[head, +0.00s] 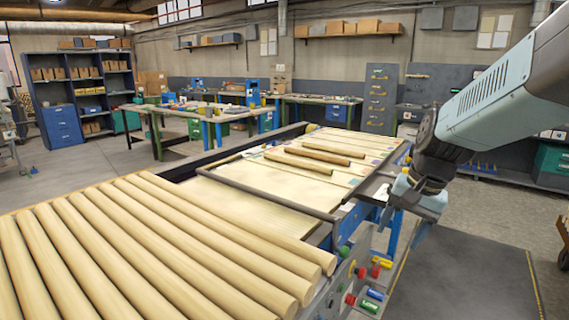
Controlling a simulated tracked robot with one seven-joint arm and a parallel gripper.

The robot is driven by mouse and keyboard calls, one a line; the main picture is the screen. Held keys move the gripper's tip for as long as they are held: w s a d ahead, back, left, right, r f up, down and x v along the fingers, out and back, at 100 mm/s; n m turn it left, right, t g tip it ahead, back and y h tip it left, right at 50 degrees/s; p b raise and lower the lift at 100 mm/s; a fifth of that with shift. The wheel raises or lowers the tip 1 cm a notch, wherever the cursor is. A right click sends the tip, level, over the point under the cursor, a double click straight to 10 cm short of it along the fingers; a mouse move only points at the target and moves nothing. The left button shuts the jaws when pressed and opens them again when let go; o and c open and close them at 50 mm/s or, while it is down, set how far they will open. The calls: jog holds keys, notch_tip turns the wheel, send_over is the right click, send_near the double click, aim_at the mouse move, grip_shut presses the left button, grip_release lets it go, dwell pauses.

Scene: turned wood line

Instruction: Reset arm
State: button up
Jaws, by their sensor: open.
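My arm comes in from the upper right in the head view. My gripper (408,228) hangs at its end, pointing down, beside the right edge of the wood line's bench. It is open, and I see nothing held in it. Several turned wood rods (150,245) lie side by side on the near left part of the line. A few shorter rods (312,162) lie apart on the flat bed farther back.
A dark bar frame (262,203) crosses the bed. Coloured knobs (362,272) sit on the line's near right side. A grey floor mat (465,275) lies clear at the right. Workbenches (205,110), shelves (85,80) and a drawer cabinet (380,92) stand at the back.

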jog(key=s+r+n+t+h, duration=0.2)
jog(key=s+r+n+t, duration=0.2)
jog(key=s+r+n, duration=0.2)
jog(key=shift+s+r, duration=0.5)
jog(key=shift+s, duration=0.35)
